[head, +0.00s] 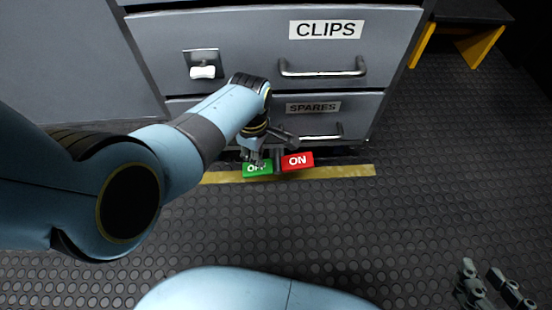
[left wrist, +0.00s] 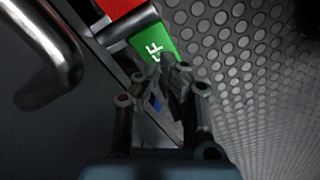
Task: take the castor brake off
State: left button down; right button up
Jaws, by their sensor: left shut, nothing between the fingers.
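The castor brake has a green OFF pedal (head: 258,171) and a red ON pedal (head: 297,161) side by side at the foot of the grey drawer cabinet. The red pedal looks tilted up beside the green one. My left gripper (head: 257,158) is shut and empty, right over the green pedal and hiding part of its label. In the left wrist view its fingertips (left wrist: 172,68) overlap the green pedal (left wrist: 153,42); I cannot tell whether they touch. The red pedal (left wrist: 118,8) shows at the top edge there. My right gripper (head: 492,284) is at the lower right, away from the cabinet, with its fingers apart.
The cabinet has a CLIPS drawer (head: 270,45) with a white latch (head: 203,65) and a SPARES drawer (head: 350,110), both with bar handles. A yellow strip (head: 345,171) marks the floor in front. A dark, yellow-legged stand (head: 465,12) is at the upper right. The studded floor (head: 430,200) is clear.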

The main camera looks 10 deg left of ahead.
jog(key=shift+t, duration=0.4)
jog(key=r+p, duration=0.1)
jog(key=w+r+p, duration=0.1)
jog(key=r, duration=0.1)
jog(key=r+p, duration=0.1)
jog(key=r, duration=0.1)
jog(key=shift+w+r+p, duration=0.1)
jog(key=shift+w+p, duration=0.2)
jog(key=shift+p, duration=0.1)
